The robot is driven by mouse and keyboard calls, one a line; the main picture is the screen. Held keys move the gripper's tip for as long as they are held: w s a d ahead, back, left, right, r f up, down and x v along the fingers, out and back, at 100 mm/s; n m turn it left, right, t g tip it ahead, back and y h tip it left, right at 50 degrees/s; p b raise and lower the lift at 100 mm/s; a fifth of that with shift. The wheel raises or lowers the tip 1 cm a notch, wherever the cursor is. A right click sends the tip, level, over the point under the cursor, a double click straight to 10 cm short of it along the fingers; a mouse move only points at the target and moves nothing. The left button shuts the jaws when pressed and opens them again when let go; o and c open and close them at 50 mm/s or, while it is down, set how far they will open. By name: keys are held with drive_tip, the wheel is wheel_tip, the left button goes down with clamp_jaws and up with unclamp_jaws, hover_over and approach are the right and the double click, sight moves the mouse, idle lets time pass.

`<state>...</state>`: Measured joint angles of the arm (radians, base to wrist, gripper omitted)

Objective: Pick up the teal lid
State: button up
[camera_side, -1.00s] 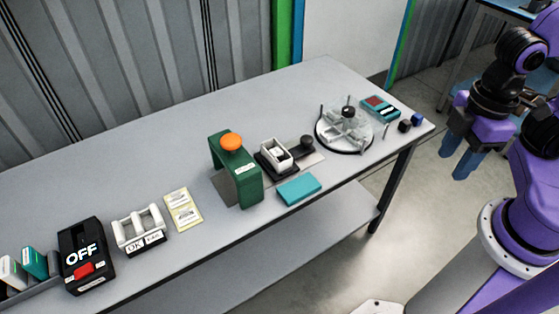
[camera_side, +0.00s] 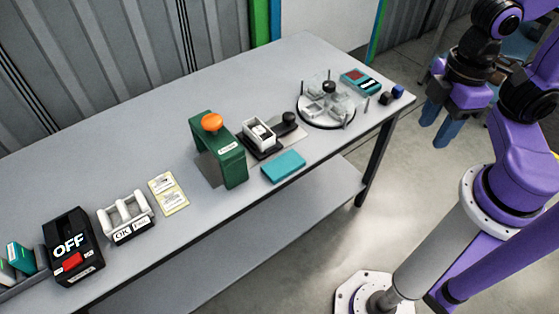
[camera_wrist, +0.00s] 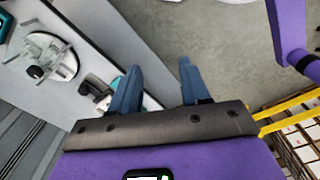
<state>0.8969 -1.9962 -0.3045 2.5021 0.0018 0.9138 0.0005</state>
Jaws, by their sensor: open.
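The teal lid (camera_side: 283,166) is a flat rectangular slab. In the wrist view my gripper (camera_wrist: 159,66) is open over the floor. A bit of teal shows beside the left finger there, mostly hidden; I cannot tell for sure that it is the lid.
Yellow labels (camera_side: 168,194) and a black OFF box (camera_side: 72,248) are left.

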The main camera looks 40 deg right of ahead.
idle(0.3)
drive_tip(key=o, duration=0.6)
drive_tip(key=n, duration=0.5)
hover_over(284, 164)
wheel_tip(284, 164, down, 22)
drive_tip(key=shift+w+d, duration=0.1)
drive_tip(key=shift+w, duration=0.05)
drive_tip(key=shift+f, duration=2.95)
